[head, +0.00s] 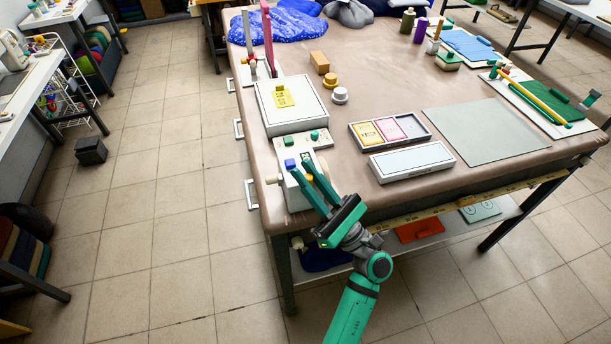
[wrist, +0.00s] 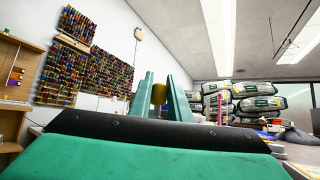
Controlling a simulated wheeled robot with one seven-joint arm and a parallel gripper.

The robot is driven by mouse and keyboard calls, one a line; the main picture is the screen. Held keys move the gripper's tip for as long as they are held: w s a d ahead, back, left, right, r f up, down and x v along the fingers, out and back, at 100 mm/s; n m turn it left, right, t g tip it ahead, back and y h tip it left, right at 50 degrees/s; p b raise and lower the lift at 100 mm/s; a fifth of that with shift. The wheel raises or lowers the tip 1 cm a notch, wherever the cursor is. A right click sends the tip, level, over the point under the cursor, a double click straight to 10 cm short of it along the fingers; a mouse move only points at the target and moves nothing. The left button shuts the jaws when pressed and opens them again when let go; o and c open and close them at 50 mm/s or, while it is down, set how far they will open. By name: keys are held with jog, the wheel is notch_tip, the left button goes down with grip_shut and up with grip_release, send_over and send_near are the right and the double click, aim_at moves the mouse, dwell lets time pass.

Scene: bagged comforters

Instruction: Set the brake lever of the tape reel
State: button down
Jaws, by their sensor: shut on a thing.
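The tape reel (head: 293,196) appears to be the pale device at the table's near left corner, with a blue block (head: 290,165) and green parts on top. My gripper (head: 298,170) reaches over it from the front, its green fingers covering part of it. In the wrist view the two fingers (wrist: 160,95) stand upright, close around a small yellow-brown piece (wrist: 159,94). This piece seems to be the brake lever's grip. The lever's angle and its base are hidden behind the fingers.
A pale box with a yellow label (head: 283,97) stands just behind the device. A tray with coloured cards (head: 387,131) and a long light box (head: 411,162) lie to the right. A grey-green mat (head: 485,131) is farther right.

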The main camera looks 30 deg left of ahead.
dwell(0.4)
jog(key=c, duration=1.6)
grip_release()
jog(key=shift+c, duration=0.2)
jog(key=shift+d, duration=0.1)
jog(key=v, duration=1)
jog(key=shift+d+f, duration=0.3)
